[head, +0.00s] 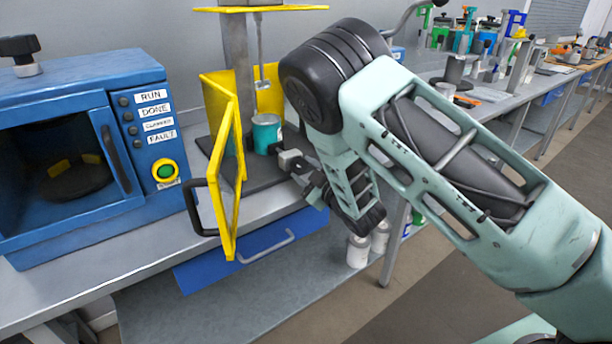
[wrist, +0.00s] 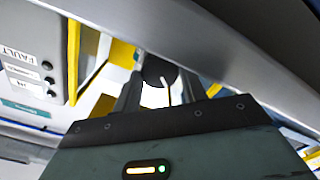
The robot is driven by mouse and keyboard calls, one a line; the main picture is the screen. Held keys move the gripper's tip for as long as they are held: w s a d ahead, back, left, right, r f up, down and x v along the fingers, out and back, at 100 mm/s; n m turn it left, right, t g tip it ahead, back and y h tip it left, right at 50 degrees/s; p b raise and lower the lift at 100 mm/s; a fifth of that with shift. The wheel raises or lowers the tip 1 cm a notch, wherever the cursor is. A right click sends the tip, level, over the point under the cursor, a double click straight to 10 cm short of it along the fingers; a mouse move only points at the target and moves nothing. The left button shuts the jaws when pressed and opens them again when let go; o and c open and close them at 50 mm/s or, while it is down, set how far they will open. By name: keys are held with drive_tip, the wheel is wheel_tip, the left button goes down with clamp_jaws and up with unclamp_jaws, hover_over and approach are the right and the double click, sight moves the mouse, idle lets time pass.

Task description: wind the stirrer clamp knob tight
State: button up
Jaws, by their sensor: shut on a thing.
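The stirrer stands on the bench with a dark base, a grey column (head: 238,75) and a vertical shaft (head: 261,50). A teal can (head: 267,132) sits on its base under the shaft. My gripper (head: 293,163) is low at the right front of the stirrer, beside the can. In the wrist view, my gripper's two dark fingers (wrist: 158,92) are shut on a round black knob (wrist: 158,70) with a white line on its face. In the head view the knob is not clearly visible, and the gripper's tips are small there.
A yellow guard door (head: 232,170) with a black handle stands open at the front of the stirrer. A blue machine (head: 90,150) with labelled indicators and a green button is to the left. Other stirrers and tools line the bench at right. Open floor lies at lower right.

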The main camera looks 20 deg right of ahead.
drive_tip(key=shift+f+m+b, duration=0.15)
drive_tip(key=shift+m+b, duration=0.8)
drive_tip(key=shift+m, duration=0.95)
drive_tip(key=o, duration=1)
drive_tip(key=b+v, duration=0.3)
drive_tip(key=v, duration=0.9)
